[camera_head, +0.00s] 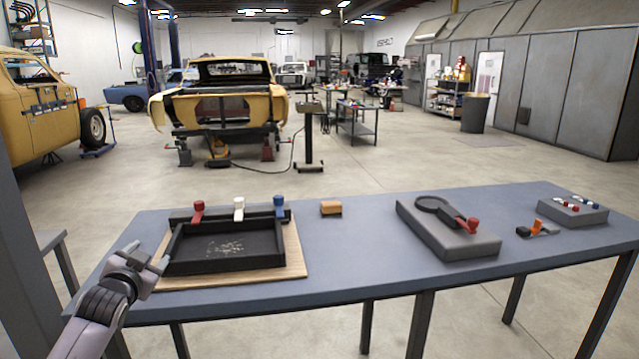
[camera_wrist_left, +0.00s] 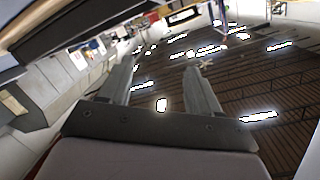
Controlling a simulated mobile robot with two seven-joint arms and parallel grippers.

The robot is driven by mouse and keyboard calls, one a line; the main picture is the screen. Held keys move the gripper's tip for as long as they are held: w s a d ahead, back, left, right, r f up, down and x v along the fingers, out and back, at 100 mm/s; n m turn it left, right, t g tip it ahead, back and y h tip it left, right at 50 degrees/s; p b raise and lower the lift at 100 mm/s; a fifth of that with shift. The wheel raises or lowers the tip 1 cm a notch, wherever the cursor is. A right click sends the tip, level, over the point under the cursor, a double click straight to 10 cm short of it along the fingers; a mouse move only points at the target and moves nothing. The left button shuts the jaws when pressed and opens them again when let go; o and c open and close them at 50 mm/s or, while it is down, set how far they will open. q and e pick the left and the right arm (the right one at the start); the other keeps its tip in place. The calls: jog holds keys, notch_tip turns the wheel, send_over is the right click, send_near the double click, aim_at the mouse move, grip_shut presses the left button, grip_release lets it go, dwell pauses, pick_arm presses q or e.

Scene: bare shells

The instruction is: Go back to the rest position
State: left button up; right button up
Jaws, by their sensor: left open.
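My left gripper (camera_head: 147,257) is at the left end of the blue-grey table, beside the left edge of the wooden board (camera_head: 285,268). Its jaws are open and nothing shows between them. In the left wrist view the two fingers of the left gripper (camera_wrist_left: 158,72) are spread apart and empty, with the ceiling and its lights behind them. My right gripper is in neither view.
On the table (camera_head: 350,265) a black tray (camera_head: 225,265) lies on the board, with red, white and blue knobs behind it. A tan block (camera_head: 331,208), a grey block with a black ring (camera_head: 445,235), an orange-and-black piece (camera_head: 537,229) and a grey knobbed block (camera_head: 573,211) stand further right.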

pick_arm(q)
jog(key=s+d+f+n+g+h, duration=0.1)
jog(key=s+d+f+h, duration=0.1)
jog(key=s+d+f, duration=0.55)
jog(key=s+d+f+g+h, duration=0.15)
jog(key=s+d+f, duration=0.25)
jog(key=s+f, duration=0.65)
jog(key=s+d+f+g, duration=0.1)
jog(key=s+d+f, duration=0.2)
jog(key=s, duration=0.6)
jog(key=s+d+f+n+g+h, duration=0.1)
jog(key=s+d+f, duration=0.3)
jog(key=s, duration=0.6)
notch_tip(320, 180, down, 2)
jog(key=shift+s+f+g, duration=0.1)
jog(key=shift+s+g, duration=0.2)
jog(key=shift+g, duration=0.15)
jog(key=shift+h, duration=0.25)
